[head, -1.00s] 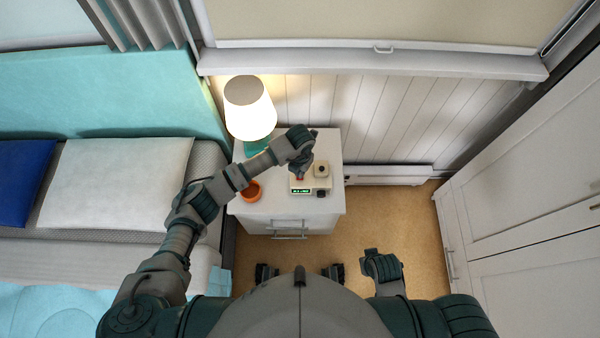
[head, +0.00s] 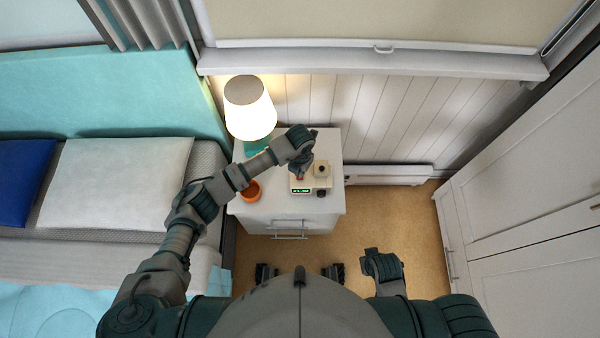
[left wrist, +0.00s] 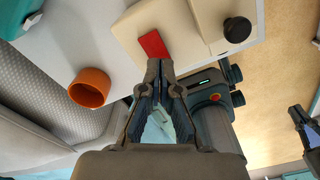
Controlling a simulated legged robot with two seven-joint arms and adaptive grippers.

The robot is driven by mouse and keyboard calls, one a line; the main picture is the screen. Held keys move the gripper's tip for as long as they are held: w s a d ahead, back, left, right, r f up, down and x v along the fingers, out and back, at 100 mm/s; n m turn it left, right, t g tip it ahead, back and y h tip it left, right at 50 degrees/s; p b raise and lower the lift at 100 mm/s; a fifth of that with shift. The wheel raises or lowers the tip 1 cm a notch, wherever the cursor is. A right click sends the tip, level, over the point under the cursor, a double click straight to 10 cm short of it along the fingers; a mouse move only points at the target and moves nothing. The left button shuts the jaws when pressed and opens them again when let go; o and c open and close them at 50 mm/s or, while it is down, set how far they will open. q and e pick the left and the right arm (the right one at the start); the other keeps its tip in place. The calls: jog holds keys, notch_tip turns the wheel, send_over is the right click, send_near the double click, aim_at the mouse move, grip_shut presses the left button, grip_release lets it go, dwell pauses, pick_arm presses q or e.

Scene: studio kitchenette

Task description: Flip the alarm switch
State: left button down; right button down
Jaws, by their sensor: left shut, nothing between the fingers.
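The alarm clock (head: 312,189) is a small cream box with a green lit display, standing on the white nightstand (head: 275,212). Its red switch (left wrist: 153,45) shows in the left wrist view, on the clock's pale top. A round black knob (left wrist: 237,29) sits to the right of it. My left gripper (left wrist: 160,68) is shut and empty, with its fingertips right at the lower edge of the red switch; I cannot tell if they touch it. In the head view, the left gripper (head: 300,173) partly covers the switch. My right gripper (head: 372,254) is low, away from the nightstand; its finger state is unclear.
An orange cup (head: 250,191) stands left of the clock, close to my left forearm. A lit lamp (head: 249,108) stands behind it. The bed (head: 110,235) is at left, and a white wardrobe (head: 530,170) at right. The floor before the nightstand is open.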

dwell(0.3)
pick_arm(q)
jog(key=shift+f+b, duration=0.7)
jog(key=shift+f, duration=0.5)
dwell(0.6)
jog(key=shift+s+r, duration=0.1)
jog(key=shift+r+p, duration=0.65)
jog(key=shift+r, duration=0.1)
notch_tip(320, 180, up, 6)
jog(key=p, duration=0.4)
jog(key=shift+f, duration=0.3)
